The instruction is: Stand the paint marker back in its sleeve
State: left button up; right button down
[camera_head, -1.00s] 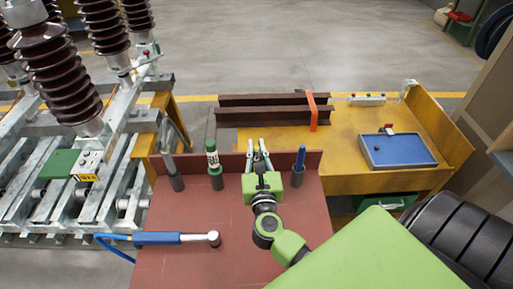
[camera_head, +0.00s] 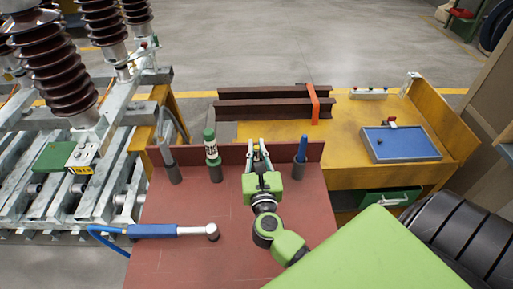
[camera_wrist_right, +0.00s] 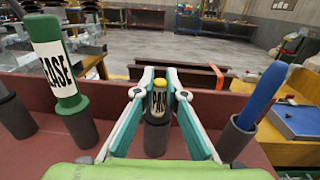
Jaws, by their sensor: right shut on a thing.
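My right gripper (camera_head: 258,154) is at the far edge of the red-brown table, with its fingers pointing away. A blue marker (camera_head: 302,148) stands slightly tilted in the sleeve to the right (camera_head: 299,171). It also shows in the wrist view (camera_wrist_right: 262,92). My left gripper is out of view.
A green-capped labelled tube (camera_head: 211,147) stands in a sleeve to the left, beside a grey tool (camera_head: 166,155) in another. A blue-handled wrench (camera_head: 155,230) lies front left. Behind are a yellow bench (camera_head: 345,130) and a blue tray (camera_head: 378,155).

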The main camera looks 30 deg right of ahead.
jog(key=c, duration=2)
grip_release()
jog(key=shift+s, duration=0.15)
jog(key=v, duration=1.2)
jog(key=shift+a, duration=0.1)
